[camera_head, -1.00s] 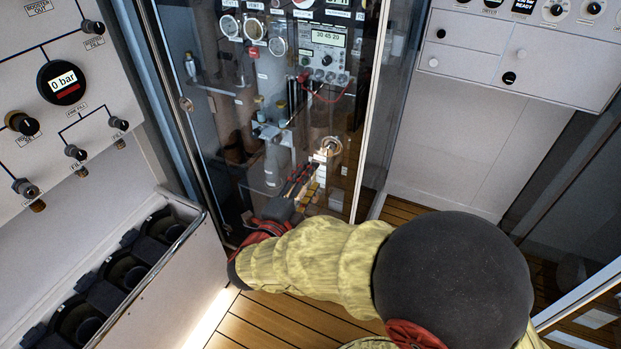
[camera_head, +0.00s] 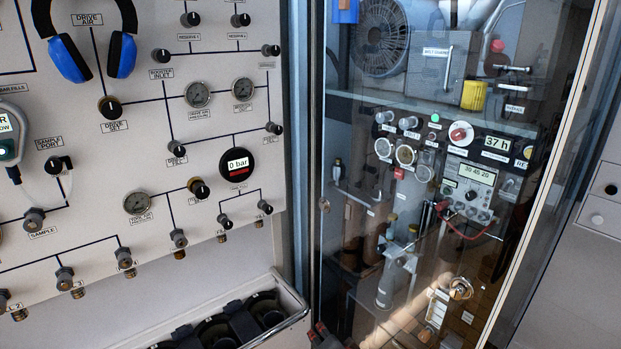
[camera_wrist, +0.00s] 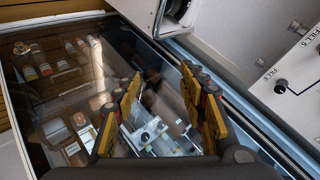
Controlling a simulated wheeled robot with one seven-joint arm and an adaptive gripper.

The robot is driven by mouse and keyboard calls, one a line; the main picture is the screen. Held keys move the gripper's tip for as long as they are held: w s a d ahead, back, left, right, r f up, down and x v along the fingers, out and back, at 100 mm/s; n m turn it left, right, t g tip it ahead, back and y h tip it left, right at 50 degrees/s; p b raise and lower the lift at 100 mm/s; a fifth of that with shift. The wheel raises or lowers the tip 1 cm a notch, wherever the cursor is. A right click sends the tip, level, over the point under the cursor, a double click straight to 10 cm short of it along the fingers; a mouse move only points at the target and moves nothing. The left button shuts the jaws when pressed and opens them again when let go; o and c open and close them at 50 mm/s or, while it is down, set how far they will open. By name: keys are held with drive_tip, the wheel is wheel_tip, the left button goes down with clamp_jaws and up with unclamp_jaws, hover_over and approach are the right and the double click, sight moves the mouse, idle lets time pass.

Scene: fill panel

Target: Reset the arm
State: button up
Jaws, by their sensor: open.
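My gripper (camera_wrist: 162,80) is open in the wrist view, its two yellow-padded fingers apart with nothing between them. Beyond the fingers is the glass front of a cabinet, with fittings and bottles behind it. In the head view only a small dark part, likely the gripper's end, shows at the bottom edge, in front of the cabinet's lower left corner. The rest of my arm is out of that view. Whether the fingers touch the glass cannot be told.
The fill panel (camera_head: 80,220) with knobs, gauges and a 0 bar display (camera_head: 237,164) stands at left. Blue ear defenders (camera_head: 68,55) hang on it. A bin with dark round bottoms (camera_head: 295,318) sits below. The glass cabinet (camera_head: 335,215) stands at right, beside white drawers (camera_head: 600,200).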

drive_tip(key=s+d+r+n+g+p, duration=0.1)
drive_tip(key=s+r+n+g, duration=0.15)
drive_tip(key=s, duration=0.25)
drive_tip(key=s+d+r+n+g+y+p, duration=0.1)
drive_tip(key=s+r+n, duration=0.25)
drive_tip(key=s, duration=0.25)
drive_tip(key=s+d+r+n+g+p, duration=0.1)
drive_tip(key=s+r+n+g, duration=0.15)
drive_tip(key=s, duration=0.25)
drive_tip(key=s+d+r+t+h+p, duration=0.1)
drive_tip(key=s+d+r, duration=0.5)
drive_tip(key=d+r, duration=0.6)
drive_tip(key=shift+t+h+p, duration=0.3)
drive_tip(key=shift+h+p, duration=0.6)
drive_tip(key=shift+p, duration=0.25)
drive_tip(key=shift+c, duration=0.4)
